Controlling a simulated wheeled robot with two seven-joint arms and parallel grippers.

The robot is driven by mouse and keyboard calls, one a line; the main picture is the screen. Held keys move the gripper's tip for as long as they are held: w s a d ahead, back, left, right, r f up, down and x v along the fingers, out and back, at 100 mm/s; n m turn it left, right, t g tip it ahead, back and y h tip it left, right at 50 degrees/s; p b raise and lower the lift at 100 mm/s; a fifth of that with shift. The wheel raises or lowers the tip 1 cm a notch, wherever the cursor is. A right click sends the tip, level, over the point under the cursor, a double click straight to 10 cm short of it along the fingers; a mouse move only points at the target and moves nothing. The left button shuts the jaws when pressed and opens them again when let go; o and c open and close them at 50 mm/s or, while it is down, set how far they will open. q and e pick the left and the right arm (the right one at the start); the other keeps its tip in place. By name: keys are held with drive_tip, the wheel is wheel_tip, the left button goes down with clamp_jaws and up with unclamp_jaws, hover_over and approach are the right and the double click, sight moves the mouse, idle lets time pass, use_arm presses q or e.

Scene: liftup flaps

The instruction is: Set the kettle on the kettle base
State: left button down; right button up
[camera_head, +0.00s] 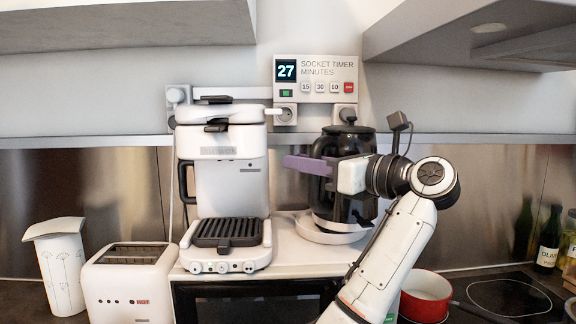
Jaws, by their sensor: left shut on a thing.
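The kettle (343,141) is dark and glossy with a black lid, upright in the middle of the view. The kettle base (308,232) is a white round plate on top of the white appliance. The kettle's bottom is over the base; whether it touches or is seated cannot be told. My left gripper (308,165) has purple fingers and reaches across the front of the kettle from the right. It is shut on the kettle, seemingly at its handle; the grip itself is partly hidden. My right gripper is not in view.
A white coffee machine (228,165) with a black grill stands left of the kettle. A socket timer (316,80) reading 27 is on the wall behind. A toaster (130,285), a white jug (60,265), a red pot (428,290) and bottles (550,235) stand around. Cabinets hang above.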

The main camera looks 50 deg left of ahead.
use_arm(q)
drive_tip(key=a, duration=0.2)
drive_tip(key=a+f+p, duration=0.1)
drive_tip(key=a, duration=0.1)
drive_tip(key=shift+s, duration=0.25)
drive_tip(key=shift+f, duration=0.1)
drive_tip(key=shift+f, duration=0.1)
drive_tip(key=c, duration=1.7)
unclamp_jaws()
drive_tip(key=shift+d+f, duration=0.1)
drive_tip(key=shift+o, duration=0.2)
